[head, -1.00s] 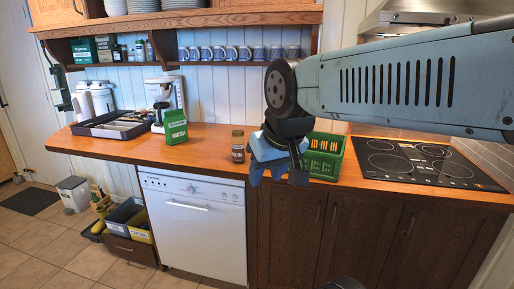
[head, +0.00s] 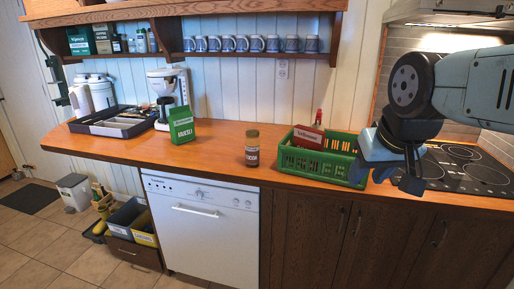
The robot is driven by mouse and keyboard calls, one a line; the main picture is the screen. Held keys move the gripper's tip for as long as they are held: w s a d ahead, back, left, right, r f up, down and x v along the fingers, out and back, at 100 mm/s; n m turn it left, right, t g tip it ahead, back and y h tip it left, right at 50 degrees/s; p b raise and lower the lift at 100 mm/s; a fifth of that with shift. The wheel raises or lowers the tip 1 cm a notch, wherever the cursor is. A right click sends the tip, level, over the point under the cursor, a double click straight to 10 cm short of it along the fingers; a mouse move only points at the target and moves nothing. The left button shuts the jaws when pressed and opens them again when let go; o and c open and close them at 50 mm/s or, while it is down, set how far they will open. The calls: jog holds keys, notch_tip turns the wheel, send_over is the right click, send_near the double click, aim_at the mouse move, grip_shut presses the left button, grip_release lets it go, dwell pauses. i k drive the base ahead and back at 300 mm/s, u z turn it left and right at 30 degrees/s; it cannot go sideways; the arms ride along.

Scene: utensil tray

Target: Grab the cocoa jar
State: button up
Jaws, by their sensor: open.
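The cocoa jar (head: 252,149) is a small brown jar with a tan lid and a label too small to read surely. It stands upright on the wooden counter (head: 222,150), between the green muesli carton and the green crate. My gripper (head: 393,183) is at the right, in front of the crate's right end and the cooktop, well to the right of the jar and apart from it. Its blue and dark fingers point down. It is open, and I see nothing between the fingers.
A green crate (head: 290,166) holding a red box (head: 308,138) stands right of the jar. The muesli carton (head: 182,126) stands to its left. A dark utensil tray (head: 85,128) and a coffee maker (head: 168,95) are farther left. A cooktop (head: 462,165) is at right. Counter around the jar is clear.

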aim_at(252, 146)
jog(key=i, duration=0.9)
jog(key=u, duration=0.05)
